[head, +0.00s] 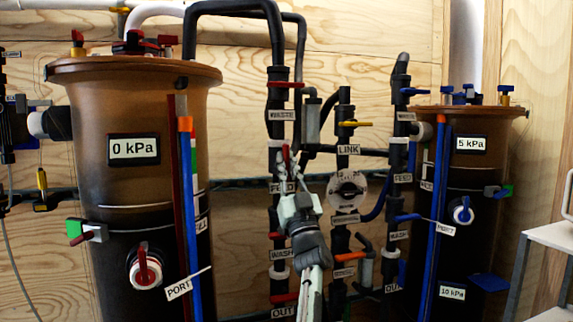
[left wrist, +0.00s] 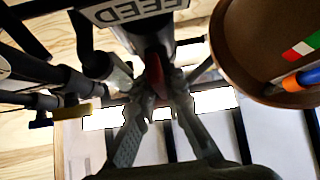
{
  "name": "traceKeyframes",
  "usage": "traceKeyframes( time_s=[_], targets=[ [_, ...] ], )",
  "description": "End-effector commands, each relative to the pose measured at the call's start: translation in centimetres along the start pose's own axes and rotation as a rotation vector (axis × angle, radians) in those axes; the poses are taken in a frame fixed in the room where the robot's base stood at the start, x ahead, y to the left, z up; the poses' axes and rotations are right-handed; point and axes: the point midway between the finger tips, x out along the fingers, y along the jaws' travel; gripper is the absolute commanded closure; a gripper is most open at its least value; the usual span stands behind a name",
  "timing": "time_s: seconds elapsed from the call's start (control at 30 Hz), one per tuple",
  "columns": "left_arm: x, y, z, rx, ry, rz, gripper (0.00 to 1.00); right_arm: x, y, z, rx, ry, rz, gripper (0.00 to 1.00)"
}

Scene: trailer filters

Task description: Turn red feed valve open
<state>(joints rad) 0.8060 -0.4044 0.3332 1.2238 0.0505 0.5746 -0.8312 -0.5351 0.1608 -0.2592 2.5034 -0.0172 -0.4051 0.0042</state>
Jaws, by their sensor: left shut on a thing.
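The red feed valve handle (head: 286,153) is on the dark vertical pipe left of centre in the head view. Its FEED label (head: 277,188) is partly hidden behind my gripper. My left gripper (head: 288,168) reaches up from below and is shut on the red handle. In the left wrist view the red handle (left wrist: 156,72) stands between the two fingertips (left wrist: 160,95), just below the large FEED label (left wrist: 140,10). The handle's exact angle is hard to tell. My right gripper is not in view.
A brown tank reading 0 kPa (head: 134,148) stands at left and one reading 5 kPa (head: 471,144) at right. Another red handle (head: 285,84) sits above on the same pipe. A round gauge (head: 348,189) and the blue-handled pipe are close at right. A white cart (head: 550,236) stands far right.

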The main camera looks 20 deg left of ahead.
Motion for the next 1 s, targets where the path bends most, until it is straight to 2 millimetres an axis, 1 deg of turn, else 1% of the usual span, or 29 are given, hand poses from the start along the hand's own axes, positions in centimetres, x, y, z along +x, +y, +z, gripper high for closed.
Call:
traceKeyframes(
  time_s=[0.1, 0.13, 0.3, 0.57, 0.67, 0.77, 1.0],
  targets=[
    [0.0, -0.1, 0.1, 0.000, -0.002, -0.001, 1.00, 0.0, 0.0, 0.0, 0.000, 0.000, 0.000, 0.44],
    [0.0, -0.1, 0.1, 0.000, -0.002, -0.001, 0.89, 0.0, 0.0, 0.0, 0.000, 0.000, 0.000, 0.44],
    [0.0, -0.1, 0.1, 0.001, -0.001, 0.000, 0.69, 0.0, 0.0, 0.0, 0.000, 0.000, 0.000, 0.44],
    [0.0, 0.0, 0.0, 0.001, 0.000, 0.001, 0.69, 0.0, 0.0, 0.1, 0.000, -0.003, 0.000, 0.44],
    [-0.5, 0.0, 0.1, 0.001, 0.000, 0.002, 0.69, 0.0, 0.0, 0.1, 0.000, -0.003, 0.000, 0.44],
    [-1.9, 0.0, 0.1, 0.003, -0.001, 0.002, 0.69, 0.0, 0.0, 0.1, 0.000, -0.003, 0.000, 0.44],
    [-7.0, 0.0, 0.2, 0.002, -0.003, 0.004, 0.69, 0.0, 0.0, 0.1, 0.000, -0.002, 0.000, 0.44]
  ],
)
